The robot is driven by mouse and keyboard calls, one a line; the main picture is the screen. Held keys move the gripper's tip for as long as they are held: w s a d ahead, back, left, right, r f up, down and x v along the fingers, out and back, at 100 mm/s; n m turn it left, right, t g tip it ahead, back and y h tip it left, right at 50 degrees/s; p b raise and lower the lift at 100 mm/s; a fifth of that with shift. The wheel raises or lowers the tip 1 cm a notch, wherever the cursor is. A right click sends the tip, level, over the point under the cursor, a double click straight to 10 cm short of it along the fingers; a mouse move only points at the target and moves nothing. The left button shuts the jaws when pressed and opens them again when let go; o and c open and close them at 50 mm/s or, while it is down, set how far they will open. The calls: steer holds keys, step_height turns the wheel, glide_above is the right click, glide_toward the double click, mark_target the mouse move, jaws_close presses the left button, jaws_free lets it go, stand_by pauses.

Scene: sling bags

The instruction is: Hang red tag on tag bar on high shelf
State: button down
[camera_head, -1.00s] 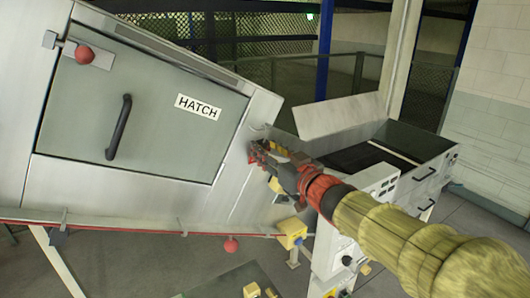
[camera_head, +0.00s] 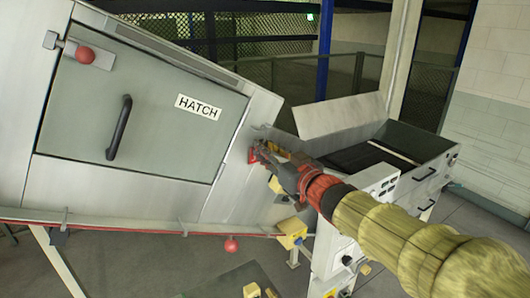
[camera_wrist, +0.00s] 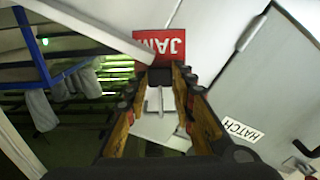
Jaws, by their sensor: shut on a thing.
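The red tag (camera_wrist: 160,45) carries white letters that read "JAM" as far as they show. It sits at the tips of my gripper (camera_wrist: 160,72) in the wrist view, with its lower part hidden behind the fingertips. In the head view my gripper (camera_head: 264,153) is shut on the tag (camera_head: 252,155), close to the right edge of the grey machine's sloped front. Whether the tag touches that panel cannot be told. I cannot clearly make out a tag bar or a high shelf.
The machine has a hatch door (camera_head: 140,110) with a black handle (camera_head: 119,127) and red knobs. A yellow box (camera_head: 291,233) is below my gripper. An open grey bin (camera_head: 410,150) stands at right. Grey bags (camera_wrist: 40,108) hang at left in the wrist view.

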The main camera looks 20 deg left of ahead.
mark_target(265, 138)
steer(key=shift+r, duration=0.25)
steer(key=shift+s+d+r+p, duration=0.15)
steer(key=shift+r+p, duration=1.1)
steer(key=shift+r, duration=0.4)
steer(key=shift+s+d+f, duration=0.1)
steer(key=shift+d+f, duration=0.05)
steer(key=shift+f, duration=0.05)
steer(key=v, duration=0.3)
steer(key=shift+f, duration=0.25)
steer(key=shift+p+v, duration=0.55)
steer(key=shift+v, duration=1.5)
steer(key=shift+f, duration=0.2)
